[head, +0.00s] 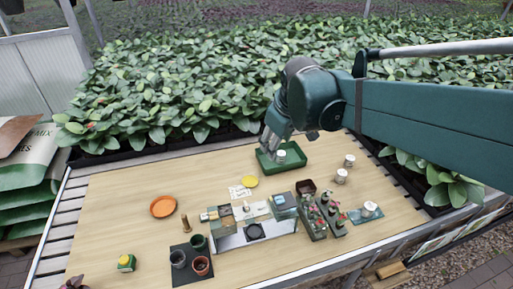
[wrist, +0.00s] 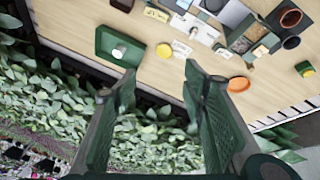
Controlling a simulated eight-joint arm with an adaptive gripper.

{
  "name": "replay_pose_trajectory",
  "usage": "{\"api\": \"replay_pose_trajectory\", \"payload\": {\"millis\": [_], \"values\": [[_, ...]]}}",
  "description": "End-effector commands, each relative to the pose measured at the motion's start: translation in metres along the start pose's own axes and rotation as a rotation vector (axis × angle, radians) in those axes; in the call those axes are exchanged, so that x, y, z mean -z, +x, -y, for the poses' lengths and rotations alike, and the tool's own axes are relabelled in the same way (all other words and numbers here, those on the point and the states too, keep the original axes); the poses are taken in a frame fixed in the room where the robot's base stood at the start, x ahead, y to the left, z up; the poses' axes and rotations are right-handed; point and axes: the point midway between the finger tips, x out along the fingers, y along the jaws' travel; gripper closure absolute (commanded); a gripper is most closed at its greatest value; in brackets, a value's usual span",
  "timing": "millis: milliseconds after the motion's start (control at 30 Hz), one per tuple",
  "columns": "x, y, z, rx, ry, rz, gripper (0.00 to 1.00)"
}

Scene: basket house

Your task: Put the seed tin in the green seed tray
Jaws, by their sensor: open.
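The green seed tray (head: 300,163) lies at the back of the table, and it also shows at the upper left of the wrist view (wrist: 105,40). A small pale tin (head: 281,156) stands inside the tray; it also shows there in the wrist view (wrist: 118,53). I cannot read its label, so I cannot tell for certain that it is the seed tin. My gripper (head: 267,143) is above the tray's left side in the head view. In the wrist view my gripper (wrist: 158,80) has its fingers wide apart with nothing between them, clear of the tin.
Two similar pale tins (head: 341,176) stand right of the tray. A yellow disc (head: 250,182), an orange dish (head: 163,206), a grey organizer (head: 230,240), pots (head: 200,265) and a plant tray (head: 313,222) occupy the table. Leafy plants (head: 170,90) border the back. The left tabletop is mostly clear.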

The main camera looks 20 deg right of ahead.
Motion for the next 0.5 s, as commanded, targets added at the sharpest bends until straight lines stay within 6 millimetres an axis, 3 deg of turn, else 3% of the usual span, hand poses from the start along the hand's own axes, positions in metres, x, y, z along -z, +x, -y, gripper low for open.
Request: {"api": "replay_pose_trajectory", "payload": {"millis": [500], "values": [[-0.067,-0.029,0.058,-0.021,0.224,-0.097,0.57]]}}
